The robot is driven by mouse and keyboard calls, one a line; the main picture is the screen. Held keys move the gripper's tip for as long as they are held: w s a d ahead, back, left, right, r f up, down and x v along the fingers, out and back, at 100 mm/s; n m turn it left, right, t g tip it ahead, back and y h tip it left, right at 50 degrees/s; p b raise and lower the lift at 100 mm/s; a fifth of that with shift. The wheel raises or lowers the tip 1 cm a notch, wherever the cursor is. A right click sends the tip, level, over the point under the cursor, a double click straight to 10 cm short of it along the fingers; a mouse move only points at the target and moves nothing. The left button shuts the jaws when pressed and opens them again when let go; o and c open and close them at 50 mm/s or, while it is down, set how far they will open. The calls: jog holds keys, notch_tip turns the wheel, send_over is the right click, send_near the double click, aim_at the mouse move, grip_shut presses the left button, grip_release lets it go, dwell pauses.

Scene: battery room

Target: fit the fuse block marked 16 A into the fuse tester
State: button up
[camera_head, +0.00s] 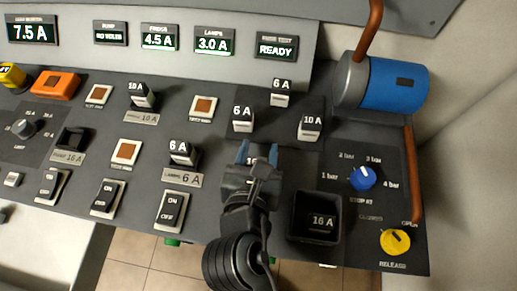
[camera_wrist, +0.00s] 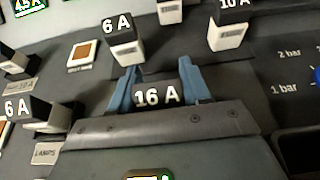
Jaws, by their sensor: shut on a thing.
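My gripper (camera_head: 257,155) is shut on a fuse block marked 16 A, held near the spare blocks. In the wrist view the 16 A block (camera_wrist: 157,97) sits between the blue fingers (camera_wrist: 158,84); its lower part is hidden. A display reading READY (camera_head: 276,46), with a small caption that looks like FUSE TEST, is at the top. I cannot tell for sure which opening is the tester's socket. Another block marked 16 A (camera_head: 322,222) lies in a black bin (camera_head: 296,232) right of my gripper.
Blocks marked 6 A (camera_head: 243,121), 6 A (camera_head: 281,97) and 10 A (camera_head: 311,127) stand close beyond my gripper. A socket labelled PUMP 16 A (camera_head: 73,137) is at left. A blue cylinder (camera_head: 395,83), a blue knob (camera_head: 362,178) and a yellow knob (camera_head: 395,242) are at right.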

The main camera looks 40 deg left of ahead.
jog(key=shift+f, duration=0.2)
jog(key=o, duration=0.9)
jog(key=shift+p+v, duration=1.7)
jog(key=shift+v, duration=3.85)
jog(key=shift+a, duration=0.1)
